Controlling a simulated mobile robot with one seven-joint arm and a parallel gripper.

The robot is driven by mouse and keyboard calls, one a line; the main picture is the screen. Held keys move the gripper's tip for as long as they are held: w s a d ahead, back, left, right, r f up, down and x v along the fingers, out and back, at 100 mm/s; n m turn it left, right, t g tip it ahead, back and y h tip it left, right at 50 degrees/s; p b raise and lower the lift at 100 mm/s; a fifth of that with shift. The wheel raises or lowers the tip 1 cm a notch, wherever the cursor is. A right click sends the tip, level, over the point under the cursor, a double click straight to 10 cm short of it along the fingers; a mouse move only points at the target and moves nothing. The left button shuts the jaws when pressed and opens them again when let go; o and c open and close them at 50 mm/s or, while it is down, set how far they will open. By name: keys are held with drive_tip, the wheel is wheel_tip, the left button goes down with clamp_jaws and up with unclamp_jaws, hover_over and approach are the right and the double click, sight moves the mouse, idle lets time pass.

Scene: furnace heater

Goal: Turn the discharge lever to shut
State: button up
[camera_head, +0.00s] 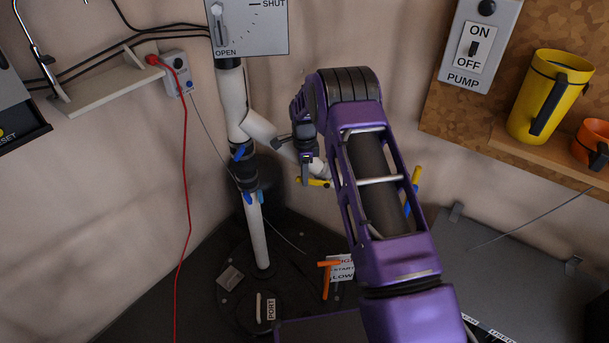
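A grey plate (262,36) marked SHUT and OPEN is on the wall at the top, partly cut off by the picture edge. A pale lever (219,28) on its left side has its lower end by the word OPEN. No label reading "discharge" is legible. My purple arm reaches in from the lower right. My gripper (306,172) is below and right of the plate, apart from the lever, close to the white branch pipe and a yellow handle (316,183). Its fingers are small and partly hidden, so I cannot tell whether it is open or whether it touches the handle.
A white pipe (232,95) with blue-handled fittings runs down below the plate. A red cable (184,190) hangs at left. An orange handle (327,272) stands low in the middle. The pump switch (473,48) and yellow mug (545,95) are at right.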

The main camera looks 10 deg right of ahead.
wheel_tip(320, 180, up, 18)
drive_tip(key=p, duration=0.2)
drive_tip(key=shift+f, duration=0.25)
drive_tip(key=shift+c, duration=1.4)
drive_tip(key=shift+n, duration=0.3)
clamp_jaws()
drive_tip(key=s+d+f+n+t+y+p, duration=0.1)
drive_tip(key=s+d+f+n+t+p, duration=0.2)
drive_tip(key=n, duration=1.5)
drive_tip(key=x, duration=0.7)
drive_tip(key=s+x, duration=0.1)
drive_tip(key=x, duration=0.3)
drive_tip(key=shift+w+a+f, duration=0.1)
drive_tip(key=shift+a+f, duration=0.15)
drive_tip(key=shift+f, duration=0.05)
drive_tip(key=shift+a+f+t, duration=0.25)
drive_tip(key=shift+f+t, duration=0.05)
drive_tip(key=shift+f, duration=0.3)
